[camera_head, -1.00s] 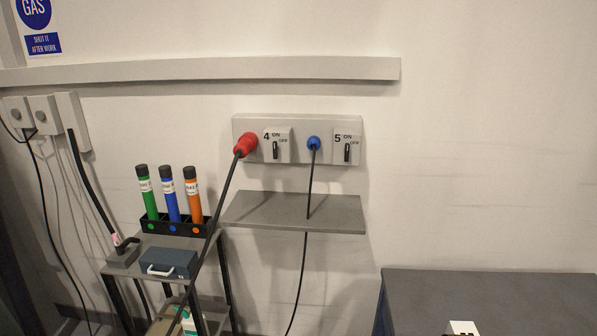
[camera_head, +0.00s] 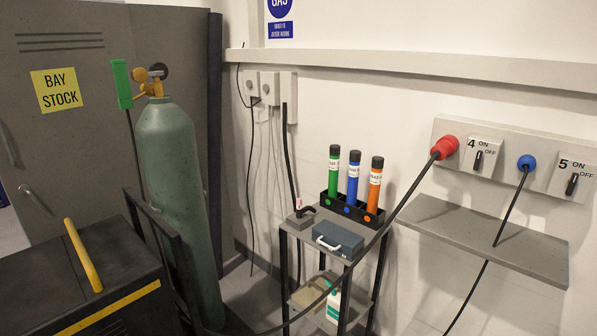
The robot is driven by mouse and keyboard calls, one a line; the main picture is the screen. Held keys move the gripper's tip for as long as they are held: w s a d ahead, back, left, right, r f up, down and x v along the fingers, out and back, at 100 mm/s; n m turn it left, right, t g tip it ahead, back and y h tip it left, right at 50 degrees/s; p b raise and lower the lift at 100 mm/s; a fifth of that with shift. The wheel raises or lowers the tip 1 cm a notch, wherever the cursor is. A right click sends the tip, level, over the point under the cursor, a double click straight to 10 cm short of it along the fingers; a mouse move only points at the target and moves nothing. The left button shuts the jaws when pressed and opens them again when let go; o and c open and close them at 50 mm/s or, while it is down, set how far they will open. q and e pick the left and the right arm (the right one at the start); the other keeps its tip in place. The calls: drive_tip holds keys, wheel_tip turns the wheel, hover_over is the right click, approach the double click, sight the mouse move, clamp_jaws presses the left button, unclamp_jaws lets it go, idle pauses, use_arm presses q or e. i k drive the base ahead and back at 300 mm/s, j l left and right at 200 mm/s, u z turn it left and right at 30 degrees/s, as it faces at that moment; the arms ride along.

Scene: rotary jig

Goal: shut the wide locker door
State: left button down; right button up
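A large grey locker door (camera_head: 80,130) stands at the left of the head view. It has vent slots at the top, a yellow BAY STOCK label (camera_head: 55,89) and a small handle (camera_head: 38,199) at lower left. I cannot tell whether this door is open or shut, or whether it is the wide one. Neither of my grippers shows in this view.
A green gas cylinder (camera_head: 179,180) on a cart stands in front of the locker. A dark cabinet (camera_head: 110,262) with a yellow handle is at lower left. A small trolley (camera_head: 300,236) stands by the wall. A red plug's cable (camera_head: 404,205) runs down past it.

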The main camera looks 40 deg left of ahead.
sight(65, 137)
drive_tip(key=u, duration=2.45)
drive_tip(key=i+j+u, duration=0.1)
drive_tip(key=j+u, duration=0.15)
drive_tip(key=j, duration=0.15)
drive_tip(key=i+j+u, duration=0.15)
drive_tip(key=j+u, duration=0.15)
drive_tip(key=i+j+u, duration=0.25)
drive_tip(key=j, duration=0.15)
drive_tip(key=i+j+u, duration=0.15)
drive_tip(key=j+u, duration=0.25)
drive_tip(key=i+j+u, duration=0.2)
drive_tip(key=u, duration=0.15)
drive_tip(key=i+j+u, duration=0.2)
drive_tip(key=u, duration=0.2)
drive_tip(key=i+j, duration=0.15)
drive_tip(key=i, duration=0.3)
drive_tip(key=i+j, duration=0.15)
drive_tip(key=i, duration=0.3)
drive_tip(key=i+j, duration=0.2)
drive_tip(key=i, duration=0.25)
drive_tip(key=i+l+z, duration=0.15)
drive_tip(key=i+z, duration=0.95)
drive_tip(key=z, duration=0.15)
drive_tip(key=i+z, duration=0.15)
drive_tip(key=i, duration=0.65)
drive_tip(key=i+z, duration=0.2)
drive_tip(key=i, duration=0.6)
